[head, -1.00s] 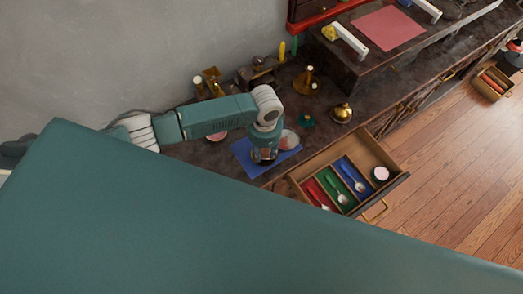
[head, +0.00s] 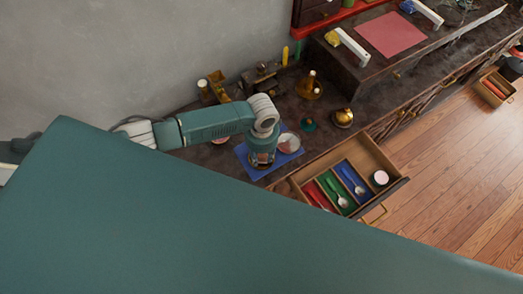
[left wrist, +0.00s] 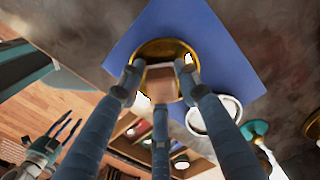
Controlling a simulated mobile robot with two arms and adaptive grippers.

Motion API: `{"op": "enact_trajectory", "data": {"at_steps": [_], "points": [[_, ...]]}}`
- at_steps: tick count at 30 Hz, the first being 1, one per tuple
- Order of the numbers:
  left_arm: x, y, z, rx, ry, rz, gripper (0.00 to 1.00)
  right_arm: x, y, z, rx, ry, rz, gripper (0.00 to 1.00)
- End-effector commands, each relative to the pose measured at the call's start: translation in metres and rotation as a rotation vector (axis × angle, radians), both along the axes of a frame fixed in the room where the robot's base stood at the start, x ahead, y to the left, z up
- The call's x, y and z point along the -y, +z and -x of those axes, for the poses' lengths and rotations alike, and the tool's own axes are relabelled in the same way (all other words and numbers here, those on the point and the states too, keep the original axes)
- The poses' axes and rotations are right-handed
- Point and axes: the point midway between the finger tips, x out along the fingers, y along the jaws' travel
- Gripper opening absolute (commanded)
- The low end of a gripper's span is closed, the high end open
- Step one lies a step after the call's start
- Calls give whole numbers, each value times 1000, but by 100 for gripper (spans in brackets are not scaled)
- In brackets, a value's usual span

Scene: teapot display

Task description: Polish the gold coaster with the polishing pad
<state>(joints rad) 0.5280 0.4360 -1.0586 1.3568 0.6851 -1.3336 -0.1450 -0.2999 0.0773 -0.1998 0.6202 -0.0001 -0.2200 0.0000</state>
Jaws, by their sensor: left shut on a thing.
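The gold coaster (left wrist: 164,46) lies on the blue mat (left wrist: 215,55); in the left wrist view its shiny rim shows behind my fingers. My left gripper (left wrist: 160,76) is shut on the polishing pad (left wrist: 161,84), a small beige-brown block. The pad is over the coaster; whether it touches cannot be told. In the head view my left gripper (head: 262,159) points down over the mat (head: 241,152) and hides most of the coaster. What looks like my right gripper (left wrist: 62,128) shows small at the lower left of the left wrist view, away from the mat; its opening is unclear.
A round white-rimmed dish (head: 289,143) is on the mat beside my gripper. An open drawer (head: 367,154) with spoons and a round jar (head: 380,178) juts out in front. Brass pieces (head: 309,86) and a gold-domed thing (head: 342,118) stand on the counter behind.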

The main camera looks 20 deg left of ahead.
Motion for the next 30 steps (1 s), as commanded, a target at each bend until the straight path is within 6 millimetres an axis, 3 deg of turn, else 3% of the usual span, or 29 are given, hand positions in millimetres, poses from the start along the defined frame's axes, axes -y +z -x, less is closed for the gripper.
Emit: {"op": "enact_trajectory", "data": {"at_steps": [8, 18, 30], "points": [[15, -2, -5, 1, 0, 0, 12, 0, -2, 0, 0, 1, 0, 40], [10, -4, -21, 1, 1, -1, 12, 1, -10, 0, 0, 1, 1, 40], [-6, -4, -15, -1, 0, -1, 12, 4, 2, 0, 0, 2, 4, 40]]}}
